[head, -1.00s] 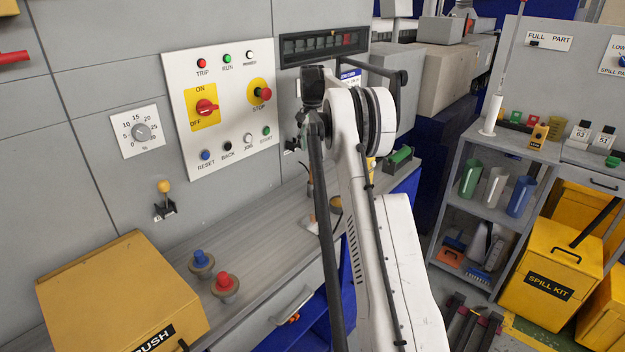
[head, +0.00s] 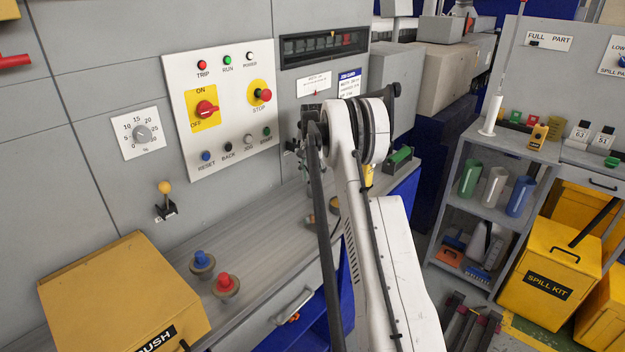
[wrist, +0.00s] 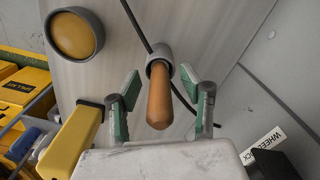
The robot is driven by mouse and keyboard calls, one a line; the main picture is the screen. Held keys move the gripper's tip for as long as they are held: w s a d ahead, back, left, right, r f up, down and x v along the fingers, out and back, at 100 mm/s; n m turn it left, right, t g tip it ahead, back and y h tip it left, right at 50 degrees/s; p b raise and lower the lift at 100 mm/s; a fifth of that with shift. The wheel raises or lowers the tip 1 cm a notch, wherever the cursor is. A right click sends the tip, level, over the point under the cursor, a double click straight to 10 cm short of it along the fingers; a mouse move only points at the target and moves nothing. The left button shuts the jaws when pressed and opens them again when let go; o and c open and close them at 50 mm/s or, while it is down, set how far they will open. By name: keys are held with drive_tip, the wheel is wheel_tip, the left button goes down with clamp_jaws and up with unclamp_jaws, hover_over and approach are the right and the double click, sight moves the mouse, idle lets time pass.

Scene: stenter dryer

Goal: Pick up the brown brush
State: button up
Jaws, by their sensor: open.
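A brown rounded handle (wrist: 160,98), likely the brown brush, shows in the wrist view, with its upper end in a grey collar (wrist: 159,60). Whether bristles are attached is hidden. My gripper (wrist: 163,88) is open, with one green-padded finger on each side of the handle. A gap shows on both sides, and no finger visibly touches it. In the head view my arm hides most of the gripper and the handle.
A round amber-topped piece (wrist: 75,35) and a yellow object (wrist: 72,142) lie left of the handle in the wrist view. Blue (head: 202,260) and red (head: 226,283) knobs stand on the worktop. A yellow box (head: 120,295) sits at front left.

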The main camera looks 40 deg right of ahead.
sight(313, 162)
drive_tip(key=shift+f, duration=0.1)
clamp_jaws()
idle(0.3)
wheel_tip(313, 162, up, 10)
drive_tip(key=shift+b, duration=0.35)
